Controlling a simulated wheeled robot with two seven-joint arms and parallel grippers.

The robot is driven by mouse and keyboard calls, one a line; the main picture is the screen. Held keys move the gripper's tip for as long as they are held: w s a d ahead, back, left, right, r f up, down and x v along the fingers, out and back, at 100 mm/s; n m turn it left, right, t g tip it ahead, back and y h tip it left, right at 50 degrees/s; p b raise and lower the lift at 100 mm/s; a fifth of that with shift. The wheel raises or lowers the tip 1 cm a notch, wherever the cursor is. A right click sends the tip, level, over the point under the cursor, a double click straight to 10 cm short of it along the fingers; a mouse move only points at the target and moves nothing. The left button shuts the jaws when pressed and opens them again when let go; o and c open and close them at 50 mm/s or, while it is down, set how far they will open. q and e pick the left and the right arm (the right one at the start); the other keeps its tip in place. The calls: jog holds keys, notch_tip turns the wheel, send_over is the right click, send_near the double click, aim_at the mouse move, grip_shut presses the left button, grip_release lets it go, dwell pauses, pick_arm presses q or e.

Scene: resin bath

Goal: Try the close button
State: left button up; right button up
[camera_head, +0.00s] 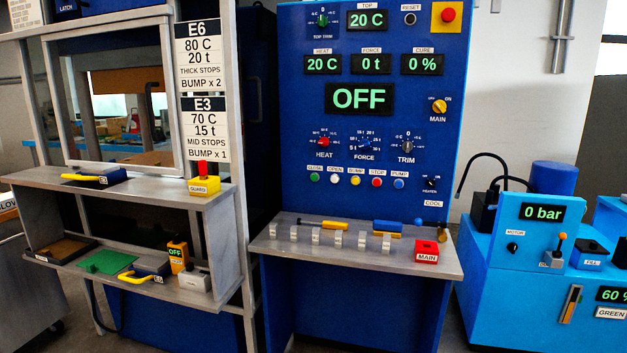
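The close button (315,178) is the round green one at the left end of a row of small buttons on the blue control panel (390,215). The small label above it seems to read CLOSE. To its right are the white open button (335,179), the yellow bump button (355,180), the red stop button (376,182) and the blue pump button (398,183). Nothing covers the button. The large display (359,98) reads OFF. Neither of my grippers is in view.
A grey shelf (350,262) with blocks and a red MAIN box (427,252) juts out below the buttons. Left stands a framed press with a two-level shelf (130,200) holding tools. A blue pump unit (520,270) stands at right.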

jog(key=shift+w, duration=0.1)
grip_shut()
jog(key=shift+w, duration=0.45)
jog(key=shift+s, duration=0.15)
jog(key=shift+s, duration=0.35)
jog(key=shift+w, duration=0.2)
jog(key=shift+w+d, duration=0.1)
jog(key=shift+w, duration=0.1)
